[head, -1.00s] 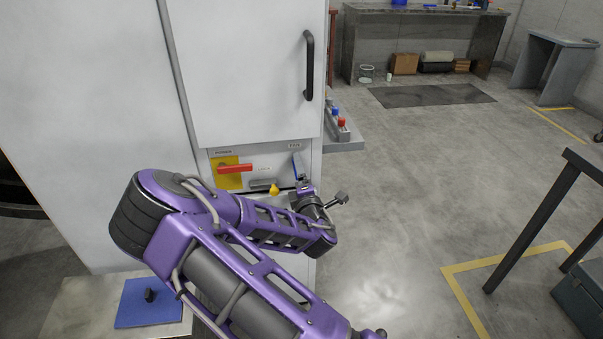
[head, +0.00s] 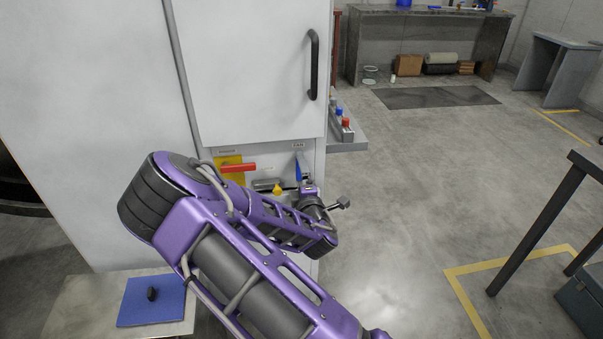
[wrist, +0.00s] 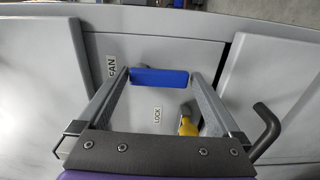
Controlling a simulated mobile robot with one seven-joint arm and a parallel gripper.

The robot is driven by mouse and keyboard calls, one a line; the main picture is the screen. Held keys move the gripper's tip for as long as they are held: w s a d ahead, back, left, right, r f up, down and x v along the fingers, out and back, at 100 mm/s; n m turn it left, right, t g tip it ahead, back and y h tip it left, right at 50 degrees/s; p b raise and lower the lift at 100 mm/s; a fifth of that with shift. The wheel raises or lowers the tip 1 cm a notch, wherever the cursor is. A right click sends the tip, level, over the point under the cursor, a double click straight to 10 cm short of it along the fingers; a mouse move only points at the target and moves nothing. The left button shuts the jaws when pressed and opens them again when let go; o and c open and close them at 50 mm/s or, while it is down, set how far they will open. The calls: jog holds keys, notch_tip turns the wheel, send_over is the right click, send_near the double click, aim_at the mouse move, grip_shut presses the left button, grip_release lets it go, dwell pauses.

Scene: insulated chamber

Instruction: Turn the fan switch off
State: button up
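The blue fan handle (head: 298,170) is on the panel below the white door, under the small FAN label (head: 298,145). It stands roughly upright, with its lower end hidden by my wrist. In the wrist view the blue handle (wrist: 160,77) lies crosswise between the fingertips of my gripper (wrist: 161,74). The FAN label (wrist: 112,66) shows beside the left finger there. My gripper is open, with one finger near each end of the handle. I cannot tell whether either finger touches it. In the head view the fingers are hidden.
A red handle (head: 238,168) on a yellow plate sits left of the fan handle. A grey lock bar with a yellow knob (head: 277,189) is between and below. A black door handle (head: 314,65) is above. Open floor (head: 410,190) lies to the right.

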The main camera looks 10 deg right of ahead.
jog(key=shift+s, duration=0.1)
jog(key=s+p, duration=0.6)
jog(key=s, duration=1.1)
jog(key=shift+s, duration=0.1)
